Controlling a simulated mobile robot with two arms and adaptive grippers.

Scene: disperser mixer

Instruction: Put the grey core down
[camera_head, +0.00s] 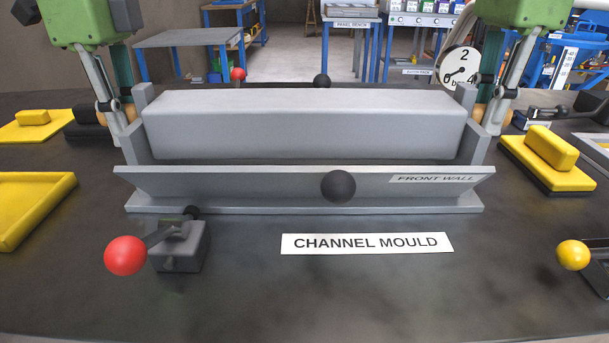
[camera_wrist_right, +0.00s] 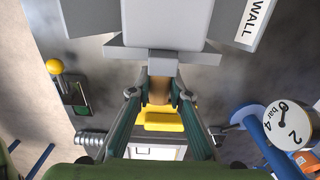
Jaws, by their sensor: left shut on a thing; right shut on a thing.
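The grey core (camera_head: 305,125) is a long, level grey block spanning the channel mould (camera_head: 305,209) between its end walls. Its underside is hidden, so I cannot tell whether it touches the mould floor. The mould's front wall (camera_head: 250,185), with a black ball knob, leans outward toward me. My left gripper (camera_head: 112,115) is shut at the core's left end, beside a tan grip. My right gripper (camera_head: 493,115) is shut at the right end. In the right wrist view the right gripper (camera_wrist_right: 158,92) closes around a tan handle at the core's end (camera_wrist_right: 182,20).
A red-knobbed lever clamp (camera_head: 180,246) stands at front left, a yellow-knobbed one (camera_head: 573,255) at front right. A yellow tray (camera_head: 35,205) lies left, a yellow block (camera_head: 548,160) right. A pressure gauge (camera_head: 458,68) stands behind. The front table is mostly clear around the label (camera_head: 367,243).

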